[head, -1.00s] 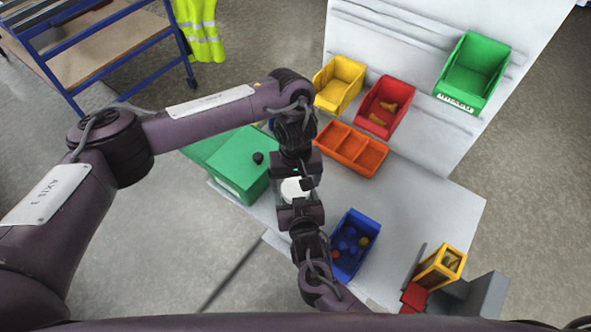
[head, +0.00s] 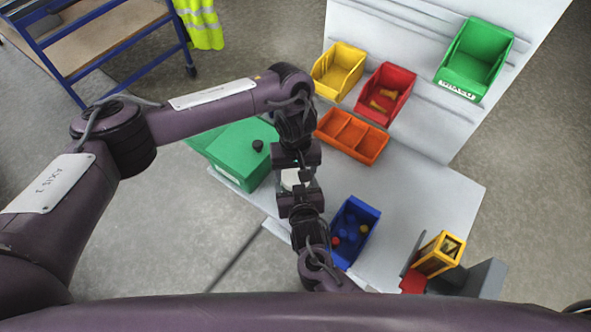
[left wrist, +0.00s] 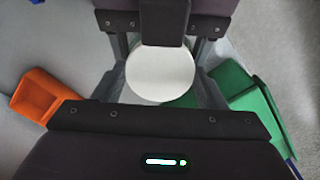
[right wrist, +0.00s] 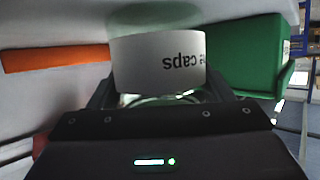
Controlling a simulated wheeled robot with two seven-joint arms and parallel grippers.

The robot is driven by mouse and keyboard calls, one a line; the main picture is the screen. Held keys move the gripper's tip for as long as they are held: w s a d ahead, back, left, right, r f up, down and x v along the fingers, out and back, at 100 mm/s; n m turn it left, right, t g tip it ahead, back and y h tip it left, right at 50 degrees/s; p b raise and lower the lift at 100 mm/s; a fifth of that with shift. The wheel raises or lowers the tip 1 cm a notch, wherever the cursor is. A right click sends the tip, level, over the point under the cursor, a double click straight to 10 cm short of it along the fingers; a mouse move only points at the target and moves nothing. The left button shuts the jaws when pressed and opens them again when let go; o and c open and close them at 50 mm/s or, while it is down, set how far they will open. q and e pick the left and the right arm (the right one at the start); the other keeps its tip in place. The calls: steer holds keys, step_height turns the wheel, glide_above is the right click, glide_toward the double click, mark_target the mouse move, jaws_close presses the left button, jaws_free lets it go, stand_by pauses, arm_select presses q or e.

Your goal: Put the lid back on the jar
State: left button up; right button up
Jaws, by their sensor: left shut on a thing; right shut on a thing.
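The lid is a plain white disc (left wrist: 160,75) in the left wrist view; a small part of it (head: 290,178) shows in the head view. My left gripper (head: 297,168) is shut on it. My right gripper (head: 297,190) is shut on the jar, from the opposite side. The two grippers face each other closely. The grippers hide most of the jar and lid in the head view; whether lid and jar touch, I cannot tell.
A green box (head: 240,160) with a black knob stands left of the grippers. An orange divided tray (head: 352,137) and a blue bin (head: 356,225) of small balls are to the right. Yellow (head: 338,72), red (head: 385,95) and green (head: 475,58) bins are behind. The right worktop is partly clear.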

arm_select(q)
steer(key=m, duration=0.9)
steer(key=o, duration=1.1)
steer(key=shift+c, duration=0.2)
steer(key=shift+s+d, duration=0.15)
steer(key=shift+d, duration=0.05)
step_height(320, 180, up, 4)
steer(key=shift+f, duration=0.2)
steer(key=shift+a+r, duration=0.1)
steer(key=shift+r, duration=0.35)
